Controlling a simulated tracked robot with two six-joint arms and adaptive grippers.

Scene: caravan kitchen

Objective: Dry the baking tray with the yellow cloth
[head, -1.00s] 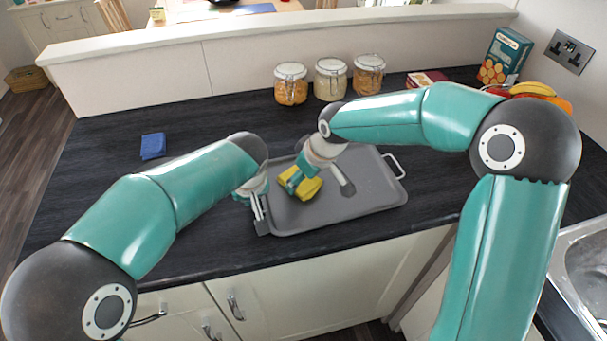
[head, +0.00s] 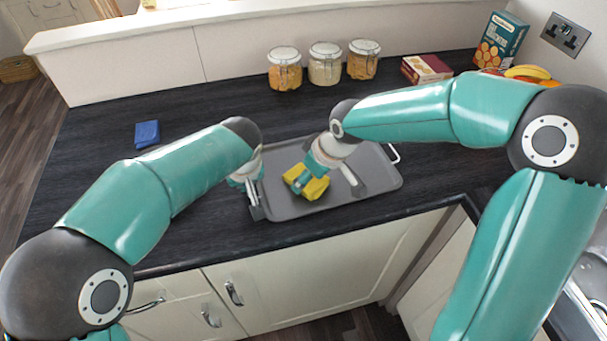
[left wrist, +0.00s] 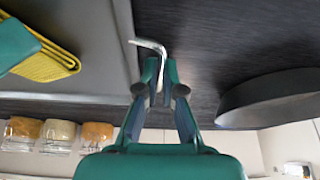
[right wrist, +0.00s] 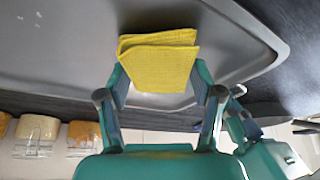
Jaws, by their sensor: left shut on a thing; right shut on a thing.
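The grey baking tray (head: 372,180) lies flat on the dark worktop; its bare surface also shows in the right wrist view (right wrist: 60,40). My left gripper (head: 256,205) is at the tray's left end. In the left wrist view my left gripper (left wrist: 160,78) is shut on the tray's metal handle (left wrist: 152,45). The folded yellow cloth (head: 314,187) is on the left half of the tray. My right gripper (head: 303,180) is shut on the cloth, which shows between its fingers in the right wrist view (right wrist: 160,62). Any moisture on the tray cannot be made out.
A folded blue cloth (head: 147,133) lies on the worktop at the left. Three glass jars (head: 325,65), a red box (head: 427,69), a green box (head: 501,40) and fruit (head: 527,73) stand along the back. A sink is at the right edge. The worktop left of the tray is mostly clear.

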